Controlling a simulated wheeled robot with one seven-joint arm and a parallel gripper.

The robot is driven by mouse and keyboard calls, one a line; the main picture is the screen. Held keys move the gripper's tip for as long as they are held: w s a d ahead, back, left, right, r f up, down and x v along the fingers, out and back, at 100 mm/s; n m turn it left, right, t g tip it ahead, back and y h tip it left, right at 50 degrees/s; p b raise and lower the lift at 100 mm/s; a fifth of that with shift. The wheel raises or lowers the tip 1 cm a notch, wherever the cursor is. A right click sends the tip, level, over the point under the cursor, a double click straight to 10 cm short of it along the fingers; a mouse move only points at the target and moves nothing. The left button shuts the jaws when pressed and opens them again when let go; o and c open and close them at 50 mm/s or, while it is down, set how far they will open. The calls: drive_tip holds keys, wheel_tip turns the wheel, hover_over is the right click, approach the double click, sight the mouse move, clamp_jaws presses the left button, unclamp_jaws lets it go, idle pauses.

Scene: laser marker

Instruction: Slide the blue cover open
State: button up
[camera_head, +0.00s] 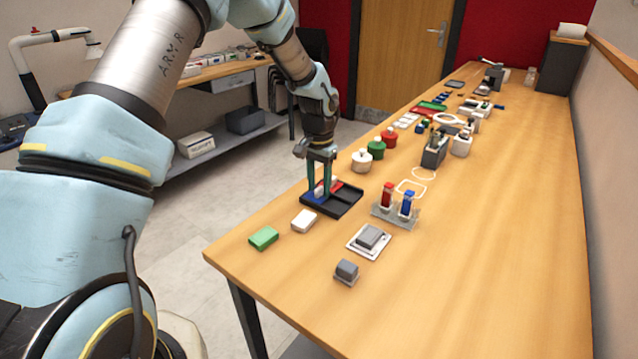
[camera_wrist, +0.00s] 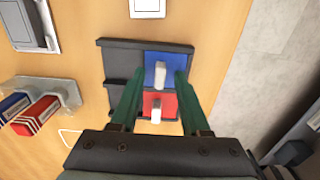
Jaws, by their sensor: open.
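A black sliding-cover box (camera_head: 346,205) lies on the wooden table near its left edge; its frame also shows in the wrist view (camera_wrist: 120,62). The blue cover (camera_wrist: 165,64) with a white handle sits at one end of the box, beside the red cover (camera_wrist: 158,112), which has its own white handle. In the head view the blue cover (camera_head: 308,197) is partly hidden behind the fingers. My gripper (camera_head: 321,190) points down over the box. In the wrist view my open green fingers (camera_wrist: 158,80) stand on either side of the covers, with the blue handle between the tips; contact is not clear.
A white block (camera_head: 304,220) and a green block (camera_head: 263,238) lie in front of the box. A clear rack (camera_head: 395,215) with a red and a blue piece stands to the right. Red, green and white round containers (camera_head: 376,149) stand behind. The table's right side is clear.

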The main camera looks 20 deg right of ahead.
clamp_jaws()
idle(1.4)
